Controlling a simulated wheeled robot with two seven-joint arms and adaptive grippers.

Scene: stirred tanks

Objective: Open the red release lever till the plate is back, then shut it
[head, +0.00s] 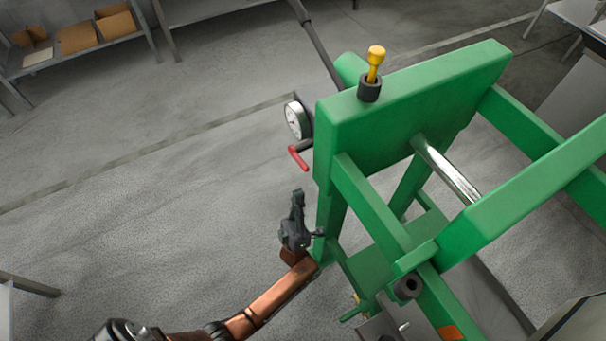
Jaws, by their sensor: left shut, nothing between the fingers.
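The red release lever (298,157) sticks out from the left side of the green press frame (405,110), just below a round gauge (295,120). My left gripper (298,196) is shut and empty, pointing up in the picture. It is below the lever in the picture and apart from it, beside the frame's left leg. A bright metal rod (447,170) runs from the green head block toward the lower right. I cannot tell which part is the plate. My right gripper is not in view.
A yellow-knobbed handle (375,62) stands on top of the press, and a dark bar (318,45) rises behind it. A shelf with cardboard boxes (78,38) is at the far upper left. The floor left of the press is clear.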

